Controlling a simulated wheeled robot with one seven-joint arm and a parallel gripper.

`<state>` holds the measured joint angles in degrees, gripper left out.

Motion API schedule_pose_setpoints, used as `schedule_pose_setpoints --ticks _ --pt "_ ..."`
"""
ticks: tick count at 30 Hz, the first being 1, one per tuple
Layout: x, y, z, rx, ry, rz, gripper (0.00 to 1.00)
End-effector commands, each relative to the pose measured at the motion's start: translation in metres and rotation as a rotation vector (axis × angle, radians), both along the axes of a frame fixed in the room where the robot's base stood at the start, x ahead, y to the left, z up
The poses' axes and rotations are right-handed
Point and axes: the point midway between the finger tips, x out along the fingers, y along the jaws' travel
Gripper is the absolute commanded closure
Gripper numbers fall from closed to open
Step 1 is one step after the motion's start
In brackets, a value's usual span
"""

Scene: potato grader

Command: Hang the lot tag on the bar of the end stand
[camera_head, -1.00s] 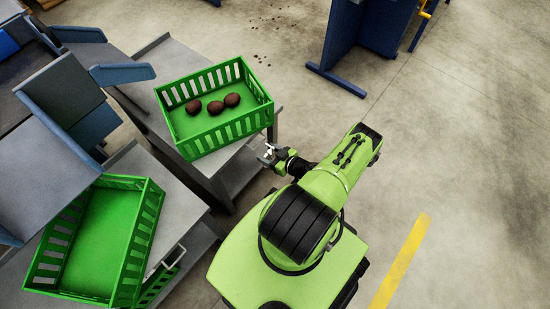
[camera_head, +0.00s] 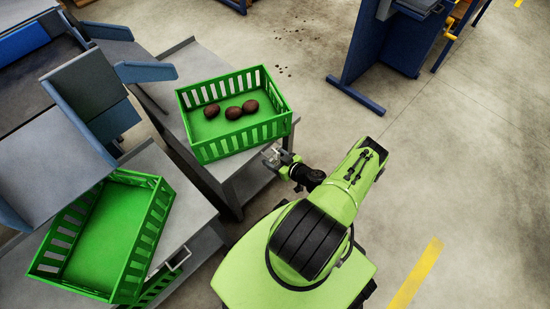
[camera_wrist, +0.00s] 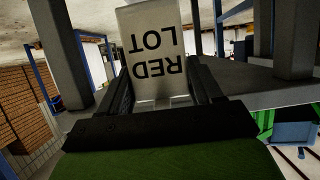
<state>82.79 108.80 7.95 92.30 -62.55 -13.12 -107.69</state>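The lot tag (camera_wrist: 152,45) is a pale plate with "RED LOT" in dark letters, upside down in the wrist view. My gripper (camera_wrist: 160,98) has a finger on either side of the tag's lower end and appears shut on it. In the head view my gripper (camera_head: 272,157) is small, just right of the grey stand (camera_head: 236,187) under the crate of potatoes. The tag's lettering cannot be read there. A small pale bracket-like bar (camera_head: 180,257) sticks out from the nearer grey stand at lower left; I cannot tell whether it is the end stand's bar.
A green crate (camera_head: 208,153) with a few dark potatoes sits on the stand near my gripper. An emptier green crate (camera_head: 150,235) is at lower left. A blue machine panel (camera_head: 355,95) stands at the top right. The floor on the right is clear.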

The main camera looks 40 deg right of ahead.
Motion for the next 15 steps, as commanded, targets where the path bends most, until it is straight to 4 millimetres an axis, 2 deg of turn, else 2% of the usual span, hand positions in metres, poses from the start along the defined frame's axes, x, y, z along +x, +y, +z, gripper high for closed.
schedule_pose_setpoints --ticks 1,5,15 --pt "0.0 0.0001 0.0001 0.0 0.0 0.0 0.27" --pt "-0.0001 0.0001 0.0001 0.0 0.0 0.0 0.08" --pt "-0.0052 -0.0002 0.0028 0.001 0.001 -0.001 0.07"
